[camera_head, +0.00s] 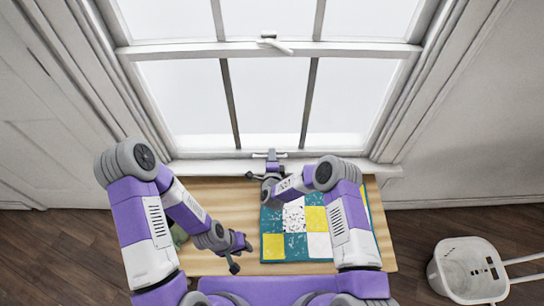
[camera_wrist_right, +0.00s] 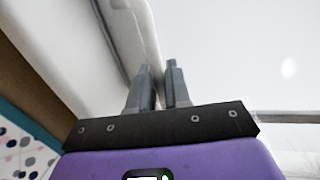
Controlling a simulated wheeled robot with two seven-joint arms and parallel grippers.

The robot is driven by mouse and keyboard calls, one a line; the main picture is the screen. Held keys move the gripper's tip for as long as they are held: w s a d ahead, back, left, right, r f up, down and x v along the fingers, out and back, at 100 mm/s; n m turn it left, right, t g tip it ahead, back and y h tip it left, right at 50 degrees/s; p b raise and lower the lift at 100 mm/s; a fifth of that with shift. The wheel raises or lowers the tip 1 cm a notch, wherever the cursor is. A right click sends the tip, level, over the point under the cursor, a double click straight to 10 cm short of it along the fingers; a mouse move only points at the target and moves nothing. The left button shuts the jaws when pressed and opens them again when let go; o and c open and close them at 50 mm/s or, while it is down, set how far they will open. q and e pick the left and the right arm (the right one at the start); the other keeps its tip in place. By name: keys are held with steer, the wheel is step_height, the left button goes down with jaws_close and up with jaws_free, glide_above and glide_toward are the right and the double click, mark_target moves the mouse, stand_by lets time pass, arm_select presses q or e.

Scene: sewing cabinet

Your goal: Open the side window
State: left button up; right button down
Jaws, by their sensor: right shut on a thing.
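The side window's lower sash (camera_head: 210,154) fills the middle of the head view, with two dark vertical bars and a white bottom rail just above the sill. Whether a gap lies under the rail cannot be told. My right gripper (camera_head: 272,158) is at the middle of this rail. In the right wrist view its two fingers (camera_wrist_right: 160,84) are shut on a thin part of the white sash (camera_wrist_right: 135,35); the held part is mostly hidden. A latch with a white lever (camera_head: 276,45) sits on the meeting rail above. My left gripper (camera_head: 241,257) is open and empty over the table.
A wooden table (camera_head: 225,195) stands against the window, with a teal, yellow and white patchwork (camera_head: 273,247) on it. A green thing (camera_head: 178,236) is partly hidden behind my left arm.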

mark_target(272, 95)
steer(key=shift+r, duration=0.1)
